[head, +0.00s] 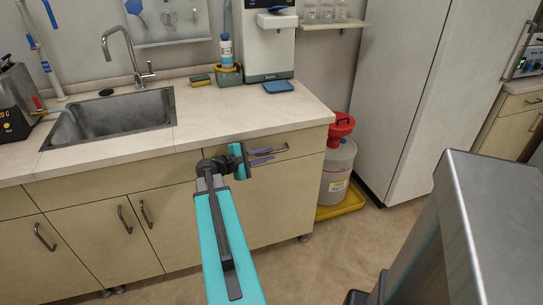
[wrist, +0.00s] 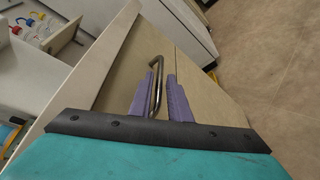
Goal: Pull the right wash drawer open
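The right wash drawer (head: 308,141) is the pale wood front under the right end of the counter. It looks shut, flush with the cupboard front below it. Its dark metal bar handle (head: 281,149) shows just past my gripper (head: 262,157). In the wrist view, the handle (wrist: 157,64) runs between the two purple fingers of my gripper (wrist: 162,82). The fingers are apart, one on each side of the handle. A gap shows on the right finger's side; I cannot tell whether the left finger touches the handle. My wrist hides the drawer's left part.
The counter (head: 225,118) with a sink (head: 108,115) lies above the drawer. A jug with a red funnel (head: 338,165) stands in a yellow tray (head: 340,204) right of the cabinet. A tall pale cabinet (head: 415,80) stands behind it. The floor before the drawer looks clear.

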